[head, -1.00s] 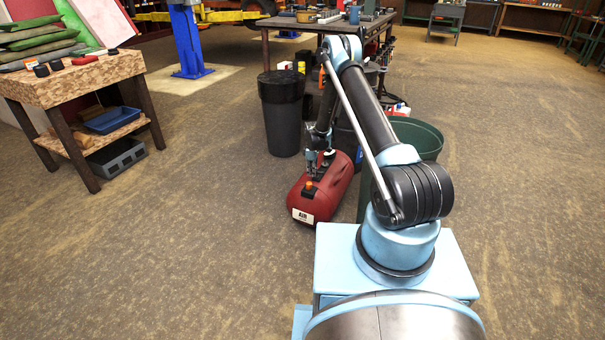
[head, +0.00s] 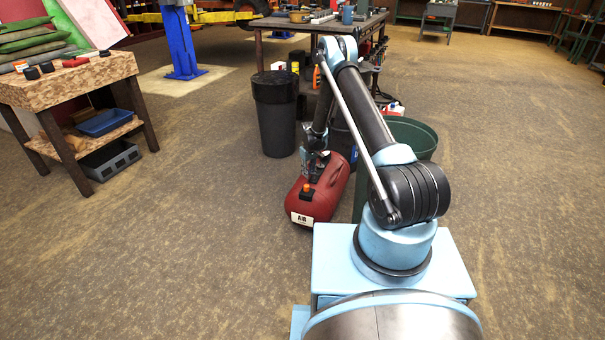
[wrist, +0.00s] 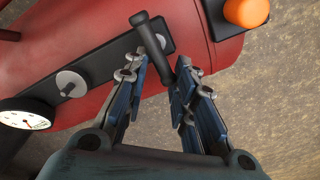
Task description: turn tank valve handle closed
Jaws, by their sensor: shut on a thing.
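The red air tank (head: 325,197) lies on the floor with a white AIR label on its end. In the wrist view, the tank's red body (wrist: 75,45) carries a black plate with a black bar-shaped valve handle (wrist: 152,45). My gripper (wrist: 158,75) is over the tank with the handle's near end between its fingers, shut on it. The handle lies slantwise across the plate, and its far end sticks out past the fingertips. In the head view my gripper (head: 316,160) is small, and its grip on the handle cannot be made out there.
An orange knob (wrist: 246,10) and a round gauge (wrist: 24,116) sit on the tank near the handle. A black bin (head: 276,115) stands behind the tank, a green bin (head: 415,138) right of it. A workbench (head: 70,85) stands left, with open floor between.

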